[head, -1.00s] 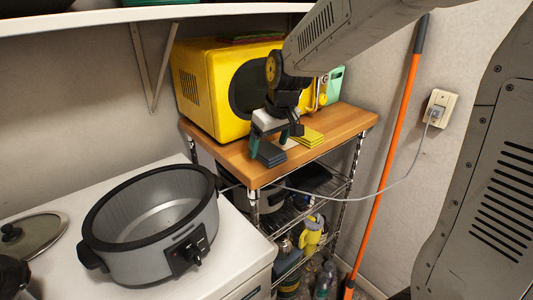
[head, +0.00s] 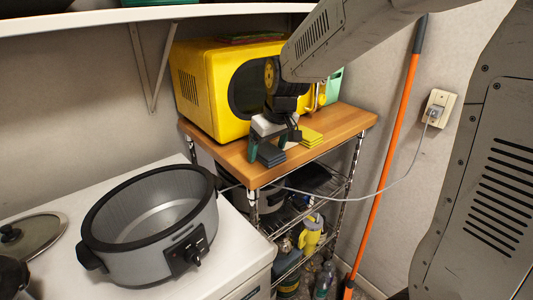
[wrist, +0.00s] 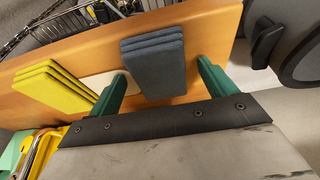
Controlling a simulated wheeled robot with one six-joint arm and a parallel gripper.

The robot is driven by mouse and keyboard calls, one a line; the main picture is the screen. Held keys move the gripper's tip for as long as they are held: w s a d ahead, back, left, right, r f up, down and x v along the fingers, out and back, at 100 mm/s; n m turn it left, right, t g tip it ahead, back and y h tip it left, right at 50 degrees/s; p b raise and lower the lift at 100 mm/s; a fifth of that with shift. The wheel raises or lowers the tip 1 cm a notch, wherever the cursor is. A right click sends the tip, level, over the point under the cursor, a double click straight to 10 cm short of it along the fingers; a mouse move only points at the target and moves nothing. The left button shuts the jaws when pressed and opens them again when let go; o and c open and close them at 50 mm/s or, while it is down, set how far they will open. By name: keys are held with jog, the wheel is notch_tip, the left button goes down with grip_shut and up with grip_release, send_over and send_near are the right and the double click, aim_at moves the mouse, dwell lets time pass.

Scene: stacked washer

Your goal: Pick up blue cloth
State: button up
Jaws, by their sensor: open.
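The blue cloth (head: 270,155) is a dark blue-grey folded stack near the front edge of the wooden shelf top (head: 232,158). It also shows in the wrist view (wrist: 155,62), where its layers face me. My gripper (head: 275,145) is over the shelf top, right at the cloth. In the wrist view my gripper's (wrist: 163,80) green fingers are spread, one to each side of the cloth's near end. The cloth looks between or just beyond the fingertips; I cannot tell if they touch it. A yellow folded stack (wrist: 55,88) lies to the left in the wrist view.
A yellow microwave (head: 205,85) stands behind my gripper on the shelf top. The yellow stack (head: 311,137) lies close to the right of it. A grey pot (head: 150,220) sits on the white surface at left. An orange pole (head: 393,140) leans at the right wall.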

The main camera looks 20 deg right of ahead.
aim_at(264, 147)
jog(key=c, duration=1.1)
jog(key=shift+r, duration=0.15)
jog(key=shift+c, duration=0.2)
jog(key=shift+r, duration=0.65)
notch_tip(264, 147, up, 2)
jog(key=shift+r, duration=0.25)
jog(key=s+r, duration=0.1)
jog(key=s, duration=1.5)
jog(key=shift+r, duration=0.2)
